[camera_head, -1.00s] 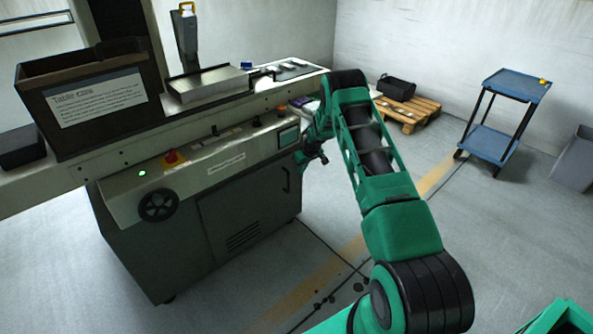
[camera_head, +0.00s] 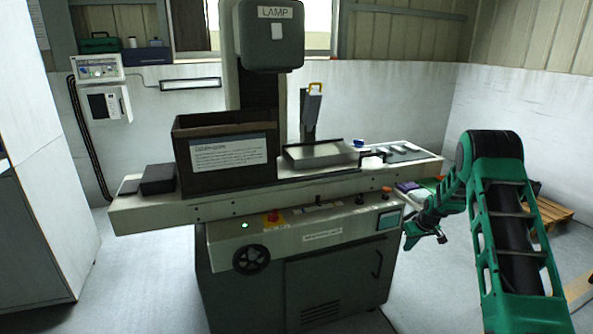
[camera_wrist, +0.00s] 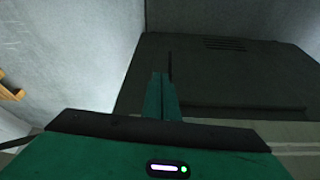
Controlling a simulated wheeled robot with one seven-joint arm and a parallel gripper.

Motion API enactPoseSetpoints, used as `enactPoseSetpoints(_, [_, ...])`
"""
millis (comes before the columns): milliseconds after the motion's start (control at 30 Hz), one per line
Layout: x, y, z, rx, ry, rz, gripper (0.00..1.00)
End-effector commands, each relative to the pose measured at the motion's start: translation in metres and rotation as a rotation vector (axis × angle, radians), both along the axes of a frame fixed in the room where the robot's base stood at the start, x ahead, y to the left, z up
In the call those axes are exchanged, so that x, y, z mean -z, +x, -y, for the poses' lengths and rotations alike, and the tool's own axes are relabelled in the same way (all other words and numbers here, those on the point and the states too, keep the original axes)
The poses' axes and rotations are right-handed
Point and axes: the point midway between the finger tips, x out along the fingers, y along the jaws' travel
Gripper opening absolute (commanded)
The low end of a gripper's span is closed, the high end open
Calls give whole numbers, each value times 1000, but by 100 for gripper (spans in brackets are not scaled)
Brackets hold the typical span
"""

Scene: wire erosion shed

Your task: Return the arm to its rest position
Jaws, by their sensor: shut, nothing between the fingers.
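My green arm reaches up at the right of the head view and bends down toward the machine's right end. My gripper (camera_head: 425,241) hangs beside the right front of the grey machine (camera_head: 330,270), apart from it as far as I can tell. In the wrist view my gripper's green fingers (camera_wrist: 161,98) are together, with nothing between them. The machine's dark front with its vent slots (camera_wrist: 225,44) fills much of that view beyond the fingers.
On the machine stand a dark labelled box (camera_head: 225,158), a metal tray (camera_head: 320,155) and a small black block (camera_head: 158,179). A red stop button (camera_head: 273,217) and a handwheel (camera_head: 251,259) are on its front. A wooden pallet (camera_head: 553,213) lies behind my arm.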

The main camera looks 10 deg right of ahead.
Motion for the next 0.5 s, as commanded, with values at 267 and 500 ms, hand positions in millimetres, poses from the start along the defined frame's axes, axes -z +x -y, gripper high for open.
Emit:
enactPoseSetpoints(267, [-96, -55, -1, 93, -24, -58, 0])
enactPoseSetpoints(500, [-173, -128, -9, 193, -33, -118, 0])
